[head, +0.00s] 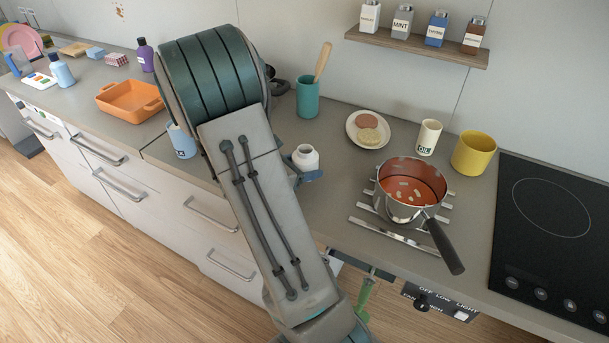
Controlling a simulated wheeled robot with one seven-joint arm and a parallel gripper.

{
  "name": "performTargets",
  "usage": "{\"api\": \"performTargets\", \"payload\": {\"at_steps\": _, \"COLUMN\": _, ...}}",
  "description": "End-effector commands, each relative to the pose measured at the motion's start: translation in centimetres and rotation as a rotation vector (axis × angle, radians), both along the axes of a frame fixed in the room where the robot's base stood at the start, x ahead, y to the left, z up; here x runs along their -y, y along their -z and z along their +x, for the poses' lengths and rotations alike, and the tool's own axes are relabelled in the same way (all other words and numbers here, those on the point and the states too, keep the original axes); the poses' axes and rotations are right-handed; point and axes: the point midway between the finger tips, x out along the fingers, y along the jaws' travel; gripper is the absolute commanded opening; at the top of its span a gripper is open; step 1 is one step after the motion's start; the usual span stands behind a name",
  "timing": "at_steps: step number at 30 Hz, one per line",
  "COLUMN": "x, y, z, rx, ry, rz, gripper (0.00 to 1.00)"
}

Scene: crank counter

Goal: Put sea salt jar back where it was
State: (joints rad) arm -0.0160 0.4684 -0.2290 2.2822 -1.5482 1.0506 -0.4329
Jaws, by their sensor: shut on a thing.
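A small white jar (306,157) with a round dark mouth is just right of my arm, over the counter. I cannot read a label on it, so I cannot tell whether it is the sea salt jar. My gripper (309,176) is mostly hidden behind my arm; its blue-grey parts show at the jar's lower part, and it is shut on the jar. The wall shelf (415,47) holds several labelled jars, one reading MINT (402,22); the other labels are too small to read surely.
A saucepan (409,190) with red contents stands on a trivet, its handle towards the front edge. A plate (351,131), oil bottle (429,137), yellow pot (473,152), teal crock (308,97) and cooktop (552,230) are around it. An orange dish (130,101) stands left.

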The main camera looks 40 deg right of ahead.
Motion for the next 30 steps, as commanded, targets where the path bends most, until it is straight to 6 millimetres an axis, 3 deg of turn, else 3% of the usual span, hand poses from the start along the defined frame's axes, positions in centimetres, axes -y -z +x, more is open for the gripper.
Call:
{"api": "performTargets", "payload": {"at_steps": 9, "x": 0.1, "y": 3.5, "z": -0.1, "rx": -0.004, "ry": 0.001, "rz": 0.0, "gripper": 0.34}}
{"api": "performTargets", "payload": {"at_steps": 23, "x": 0.0, "y": 4.3, "z": 0.0, "rx": 0.0, "ry": 0.0, "rz": 0.0, "gripper": 0.34}}
{"api": "performTargets", "payload": {"at_steps": 24, "x": 0.0, "y": 4.2, "z": 0.0, "rx": -0.001, "ry": 0.0, "rz": 0.001, "gripper": 0.7}}
{"api": "performTargets", "payload": {"at_steps": 25, "x": 0.0, "y": 4.1, "z": 0.0, "rx": -0.001, "ry": 0.0, "rz": 0.001, "gripper": 0.78}}
{"api": "performTargets", "payload": {"at_steps": 26, "x": 0.0, "y": 4.1, "z": 0.0, "rx": -0.001, "ry": 0.0, "rz": 0.001, "gripper": 0.83}}
{"api": "performTargets", "payload": {"at_steps": 30, "x": 0.0, "y": 4.1, "z": 0.0, "rx": -0.001, "ry": 0.0, "rz": 0.001, "gripper": 0.83}}
